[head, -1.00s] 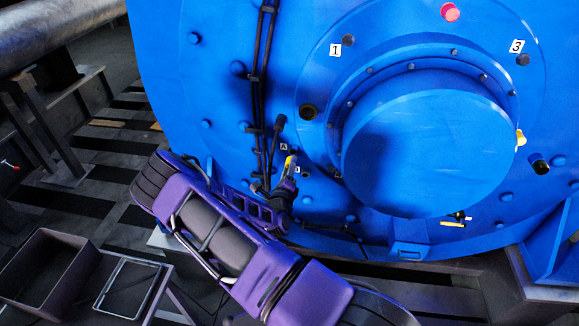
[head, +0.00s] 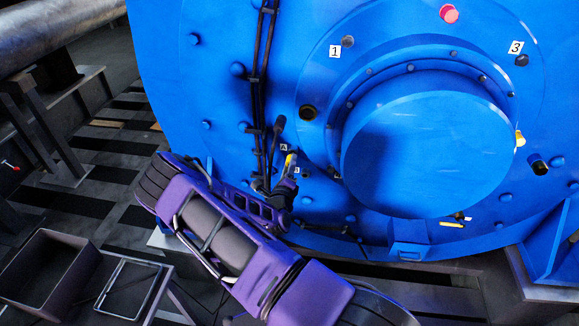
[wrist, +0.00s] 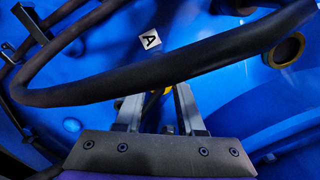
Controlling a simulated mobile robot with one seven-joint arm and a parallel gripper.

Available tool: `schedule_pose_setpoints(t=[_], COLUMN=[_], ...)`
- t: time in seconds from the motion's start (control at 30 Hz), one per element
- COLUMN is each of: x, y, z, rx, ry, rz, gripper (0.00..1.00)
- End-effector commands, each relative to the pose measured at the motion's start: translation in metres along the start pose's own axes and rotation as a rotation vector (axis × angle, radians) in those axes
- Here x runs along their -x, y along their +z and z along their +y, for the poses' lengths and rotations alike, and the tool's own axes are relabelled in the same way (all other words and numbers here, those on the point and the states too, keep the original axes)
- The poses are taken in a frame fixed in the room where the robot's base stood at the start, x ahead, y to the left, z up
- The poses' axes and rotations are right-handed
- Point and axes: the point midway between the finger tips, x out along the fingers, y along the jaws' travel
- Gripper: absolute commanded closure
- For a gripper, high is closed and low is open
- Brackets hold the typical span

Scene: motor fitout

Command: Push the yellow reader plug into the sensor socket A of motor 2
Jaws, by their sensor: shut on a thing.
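My gripper (head: 289,172) is shut on the yellow reader plug (head: 290,160) at the blue motor's (head: 225,110) face, left of the large round hub. In the wrist view my gripper's fingers (wrist: 158,108) reach up under a thick black cable. A bit of the yellow plug (wrist: 167,91) shows between them; the cable hides most of it. The label A (head: 284,147) is just above the plug in the head view, and the label also shows in the wrist view (wrist: 150,39). The socket itself is hidden, so I cannot tell whether the plug touches it.
A thick black cable (wrist: 180,62) loops across the wrist view close above my fingers. Black cables (head: 263,80) run down the motor's face. The round hub (head: 430,150) juts out to the right. An open grey box (head: 50,268) stands at the lower left.

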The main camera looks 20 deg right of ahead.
Motion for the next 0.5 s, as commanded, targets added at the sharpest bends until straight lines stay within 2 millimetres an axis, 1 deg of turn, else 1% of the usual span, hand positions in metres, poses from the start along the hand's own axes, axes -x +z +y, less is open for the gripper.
schedule_pose_setpoints(t=[0.5], x=[-0.013], y=[0.0], z=[0.0], rx=[0.001], ry=[-0.001], rz=[0.0], gripper=[1.0])
